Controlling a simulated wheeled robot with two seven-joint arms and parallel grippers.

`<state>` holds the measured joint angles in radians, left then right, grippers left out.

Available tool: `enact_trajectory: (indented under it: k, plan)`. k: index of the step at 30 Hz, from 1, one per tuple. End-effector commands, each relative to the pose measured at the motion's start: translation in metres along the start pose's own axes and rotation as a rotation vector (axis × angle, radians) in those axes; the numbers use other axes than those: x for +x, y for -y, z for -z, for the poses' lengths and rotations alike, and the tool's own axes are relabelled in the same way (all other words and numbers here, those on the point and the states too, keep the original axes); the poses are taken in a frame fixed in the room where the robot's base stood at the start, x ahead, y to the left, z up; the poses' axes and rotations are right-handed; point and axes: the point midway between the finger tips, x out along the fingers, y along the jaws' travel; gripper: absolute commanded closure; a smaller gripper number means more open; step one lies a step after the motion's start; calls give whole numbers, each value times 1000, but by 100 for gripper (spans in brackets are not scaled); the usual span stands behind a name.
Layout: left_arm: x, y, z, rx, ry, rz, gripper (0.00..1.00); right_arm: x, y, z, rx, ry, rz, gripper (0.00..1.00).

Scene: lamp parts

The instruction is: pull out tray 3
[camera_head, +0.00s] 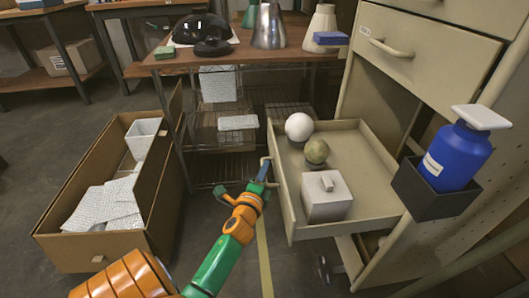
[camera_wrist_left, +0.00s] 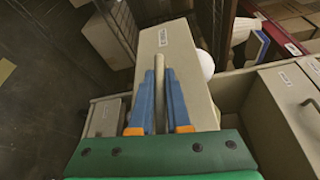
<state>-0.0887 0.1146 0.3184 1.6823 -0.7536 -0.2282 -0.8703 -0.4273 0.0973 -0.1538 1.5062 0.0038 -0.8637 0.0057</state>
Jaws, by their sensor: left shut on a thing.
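A beige tray (camera_head: 348,138) stands pulled out from the beige cabinet at the right. It holds a white ball (camera_head: 299,127), an olive ball (camera_head: 317,151) and a pale lidded box (camera_head: 327,198). My left gripper (camera_head: 263,172) is at the tray's front, at its handle (camera_head: 266,164). In the left wrist view, the blue fingers of my left gripper (camera_wrist_left: 160,95) are shut on the handle (camera_wrist_left: 160,75), below a small label on the tray's front (camera_wrist_left: 185,50). The label is too small to read. My right gripper is not in view.
A closed drawer (camera_head: 430,55) is above the tray. A blue bottle (camera_head: 455,155) stands in a dark holder on the cabinet's side. A cardboard box (camera_head: 100,245) with white pieces is on the floor at left. A table (camera_head: 230,57) with lamp parts stands behind.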

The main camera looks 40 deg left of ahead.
Motion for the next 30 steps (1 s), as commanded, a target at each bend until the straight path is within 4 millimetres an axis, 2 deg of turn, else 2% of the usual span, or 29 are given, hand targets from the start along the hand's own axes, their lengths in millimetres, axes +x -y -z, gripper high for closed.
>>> enact_trajectory:
  k: [3,4,6,7,16,24,27,30]
  plan:
    - [0,0,0,1,1,-1,100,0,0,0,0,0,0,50]
    - [0,0,0,1,1,-1,80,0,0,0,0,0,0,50]
    - [0,0,0,1,1,-1,61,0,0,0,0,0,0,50]
    - [0,0,0,1,1,-1,55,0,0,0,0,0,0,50]
    - [-2,0,0,0,0,-1,55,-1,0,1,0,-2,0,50]
    - [-56,0,0,-1,1,-3,55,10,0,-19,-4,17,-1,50]
    - [-68,0,0,0,1,-3,55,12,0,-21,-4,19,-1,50]
    - [-72,0,0,1,1,0,55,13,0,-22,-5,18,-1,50]
